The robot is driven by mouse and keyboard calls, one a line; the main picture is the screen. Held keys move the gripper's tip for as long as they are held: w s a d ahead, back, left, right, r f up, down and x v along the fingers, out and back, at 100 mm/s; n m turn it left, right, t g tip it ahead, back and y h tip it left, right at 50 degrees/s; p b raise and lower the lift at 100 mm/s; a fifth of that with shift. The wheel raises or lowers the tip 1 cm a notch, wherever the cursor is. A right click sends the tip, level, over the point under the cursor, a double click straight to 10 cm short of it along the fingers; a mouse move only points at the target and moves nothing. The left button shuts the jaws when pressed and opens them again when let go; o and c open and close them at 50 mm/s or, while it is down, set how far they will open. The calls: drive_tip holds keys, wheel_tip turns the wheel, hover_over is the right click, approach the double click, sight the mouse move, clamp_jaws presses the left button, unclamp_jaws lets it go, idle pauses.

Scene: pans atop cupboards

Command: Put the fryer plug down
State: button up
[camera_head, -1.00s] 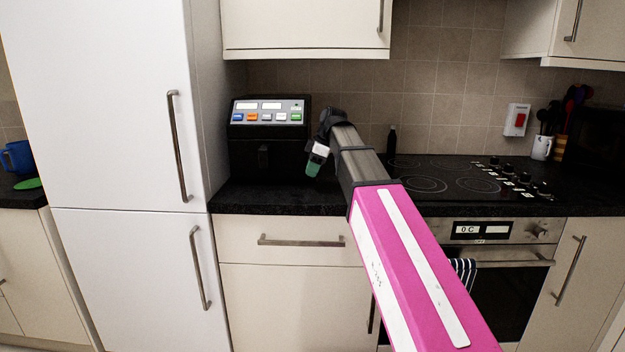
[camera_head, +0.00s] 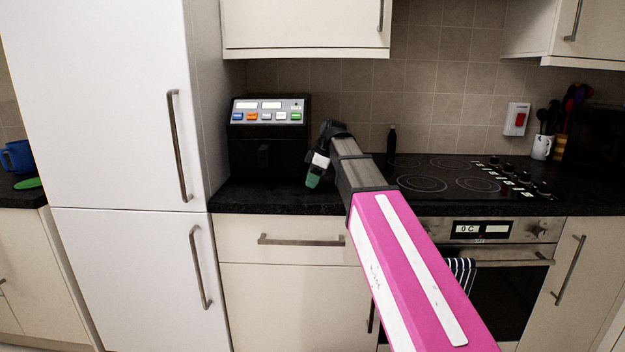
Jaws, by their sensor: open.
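The black air fryer (camera_head: 268,150) stands on the dark worktop against the tall white cupboard, with a grey panel of coloured buttons on top. My gripper (camera_head: 313,180) is just to the right of the fryer, pointing down, low over the worktop. It has a white band and a green lower part. The jaws are open, but they are small in this view. I cannot make out the fryer plug; it may be hidden behind or below my gripper, or lost against the dark worktop.
The black hob (camera_head: 450,175) with several knobs lies to the right of my arm. A dark bottle (camera_head: 391,140) stands at the back. A white wall cupboard (camera_head: 305,30) hangs above the fryer.

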drive_tip(key=v, duration=1.2)
drive_tip(key=shift+r, duration=0.1)
